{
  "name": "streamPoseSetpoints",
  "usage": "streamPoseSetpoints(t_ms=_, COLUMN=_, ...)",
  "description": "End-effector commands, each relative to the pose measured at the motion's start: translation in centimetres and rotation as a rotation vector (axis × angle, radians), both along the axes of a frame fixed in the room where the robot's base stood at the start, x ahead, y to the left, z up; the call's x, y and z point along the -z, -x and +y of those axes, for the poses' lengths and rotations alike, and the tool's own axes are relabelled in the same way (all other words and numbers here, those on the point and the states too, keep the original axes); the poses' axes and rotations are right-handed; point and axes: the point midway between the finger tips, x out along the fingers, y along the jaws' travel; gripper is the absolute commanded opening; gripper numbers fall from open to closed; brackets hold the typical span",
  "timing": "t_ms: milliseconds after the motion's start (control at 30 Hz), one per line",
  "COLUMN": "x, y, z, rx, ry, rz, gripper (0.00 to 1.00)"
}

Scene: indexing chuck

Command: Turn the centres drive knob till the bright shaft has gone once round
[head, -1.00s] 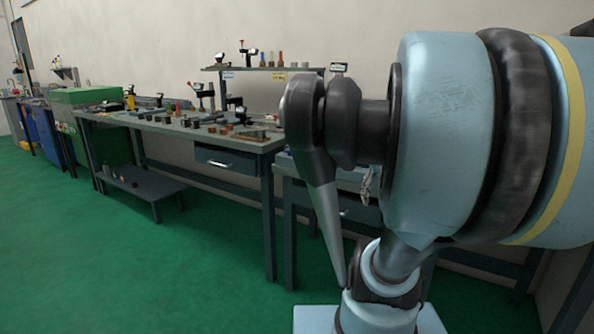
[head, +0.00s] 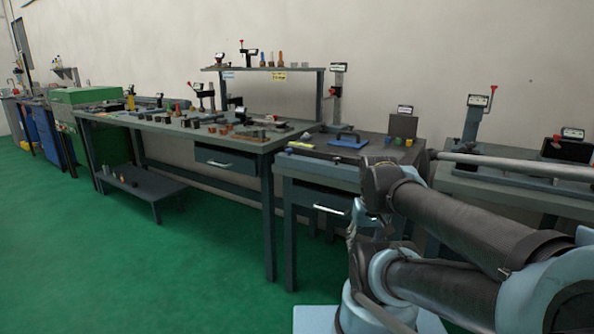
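I cannot make out the centres drive knob. My arm's links fill the lower right and hide part of the benches behind them. My gripper cannot be made out in the head view.
A smaller bench with a blue-handled plate (head: 347,140) stands left of the bar. Gauge stands (head: 475,120) rise behind the bar. A long workbench (head: 250,143) with small parts and a raised shelf (head: 262,69) is further left. Green floor (head: 130,260) is clear at front left.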

Motion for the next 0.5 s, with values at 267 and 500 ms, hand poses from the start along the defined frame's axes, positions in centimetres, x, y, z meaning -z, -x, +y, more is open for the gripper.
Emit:
streamPoseSetpoints(t_ms=267, x=0.45, y=-0.9, z=0.0, rx=0.0, ry=0.0, rz=0.012, gripper=0.51)
streamPoseSetpoints(t_ms=500, x=0.43, y=-0.86, z=0.0, rx=0.0, ry=0.0, rz=0.012, gripper=0.51)
